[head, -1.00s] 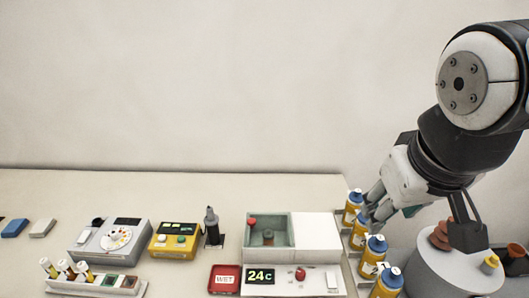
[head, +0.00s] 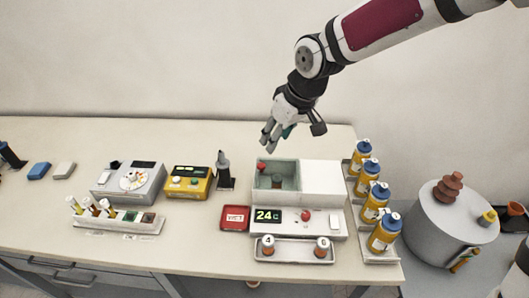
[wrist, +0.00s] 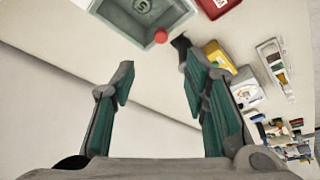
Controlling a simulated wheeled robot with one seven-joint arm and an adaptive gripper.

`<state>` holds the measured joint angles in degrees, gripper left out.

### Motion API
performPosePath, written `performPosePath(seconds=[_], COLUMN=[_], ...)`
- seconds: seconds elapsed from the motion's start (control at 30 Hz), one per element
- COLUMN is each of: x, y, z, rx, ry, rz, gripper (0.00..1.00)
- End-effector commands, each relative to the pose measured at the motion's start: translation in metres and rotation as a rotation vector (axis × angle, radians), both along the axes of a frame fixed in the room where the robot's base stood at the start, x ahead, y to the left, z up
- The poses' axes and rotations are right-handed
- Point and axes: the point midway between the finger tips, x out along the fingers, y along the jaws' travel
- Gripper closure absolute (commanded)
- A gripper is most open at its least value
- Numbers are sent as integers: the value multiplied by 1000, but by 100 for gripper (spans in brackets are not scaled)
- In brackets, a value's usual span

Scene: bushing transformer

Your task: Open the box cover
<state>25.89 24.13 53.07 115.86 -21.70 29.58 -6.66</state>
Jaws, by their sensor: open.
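The box (head: 276,168) stands near the table's back right, with a green-grey walled compartment on its left showing a dark round part inside. A red ball-shaped knob (head: 261,166) sits at the compartment's left edge and also shows in the wrist view (wrist: 161,36). My gripper (head: 271,140) is open and empty, above and behind the box, apart from it. In the wrist view its fingers (wrist: 160,75) are spread, with the compartment (wrist: 112,14) beyond them. The white cover is not clearly visible there.
A front panel with a 24c display (head: 268,215) and red knob adjoins the box. A red WET tray (head: 235,218) and yellow device (head: 187,183) are left. Several yellow bottles (head: 368,181) stand right. The table's back strip is clear.

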Motion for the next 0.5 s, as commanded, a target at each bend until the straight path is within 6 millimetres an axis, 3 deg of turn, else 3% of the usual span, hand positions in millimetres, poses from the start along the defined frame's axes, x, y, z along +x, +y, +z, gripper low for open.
performPosePath(seconds=[0.17, 0.5], x=[5, 21], y=[6, 23], z=[-12, -70], rx=[8, 7], ry=[0, 2], rz=[7, 8], gripper=[59, 59])
